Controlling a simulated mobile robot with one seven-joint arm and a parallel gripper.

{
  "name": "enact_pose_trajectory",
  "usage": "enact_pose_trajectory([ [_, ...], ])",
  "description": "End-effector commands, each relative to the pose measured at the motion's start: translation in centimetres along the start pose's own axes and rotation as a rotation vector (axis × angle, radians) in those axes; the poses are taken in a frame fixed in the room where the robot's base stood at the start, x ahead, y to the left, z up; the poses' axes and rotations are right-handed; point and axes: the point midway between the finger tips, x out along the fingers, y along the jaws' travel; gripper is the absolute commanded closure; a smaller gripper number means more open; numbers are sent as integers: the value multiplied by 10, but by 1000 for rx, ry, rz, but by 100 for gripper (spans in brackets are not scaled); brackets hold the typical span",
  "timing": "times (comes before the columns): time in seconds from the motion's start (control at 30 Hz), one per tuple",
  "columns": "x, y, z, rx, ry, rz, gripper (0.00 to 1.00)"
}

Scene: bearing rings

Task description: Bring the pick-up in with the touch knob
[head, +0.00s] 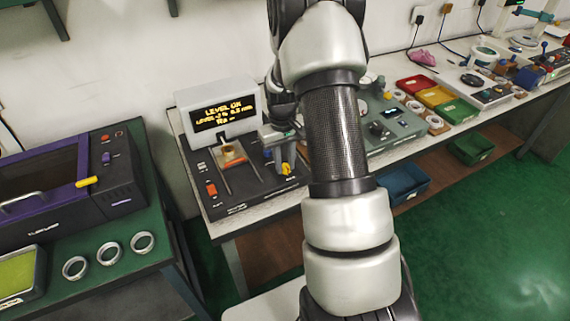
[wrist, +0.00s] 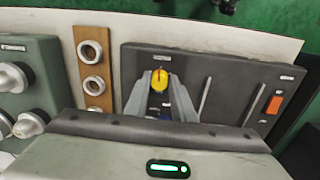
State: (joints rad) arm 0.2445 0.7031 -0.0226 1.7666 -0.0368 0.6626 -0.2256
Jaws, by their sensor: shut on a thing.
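The roughness tester (head: 240,195) is a black base with a grey display box (head: 218,110) reading "LEVEL OK", a level line and "Ra --". A yellow knob (wrist: 160,78) with a dark mark stands on the base; it also shows in the head view (head: 287,169). I take it for the touch knob, but its label is too small to read. My gripper (wrist: 159,76) is shut on it, one finger on each side. A blue knob (head: 268,153) is close by. A copper-coloured block (head: 232,154) sits between two rails under the display. The pick-up's tip is too small to make out.
An orange switch (head: 211,189) is at the base's left. A wooden strip with rings (wrist: 95,75) and a grey-green unit (head: 395,125) stand beside the tester. Red (head: 417,84), yellow and green trays lie farther right. Several loose rings (head: 108,253) lie on the left table.

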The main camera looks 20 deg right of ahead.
Motion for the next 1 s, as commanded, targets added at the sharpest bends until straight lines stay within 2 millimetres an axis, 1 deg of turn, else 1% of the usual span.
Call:
enact_pose_trajectory([
  [0.3,0,0,-1,105,-3,0,100],
  [0.8,-1,0,-1,120,-3,1,100],
  [0.83,-1,0,-1,120,-3,1,74],
  [0.9,-1,0,-1,120,-3,1,62],
  [0.93,-1,0,-1,120,-3,1,59],
  [1.0,0,0,0,120,-4,1,59],
])
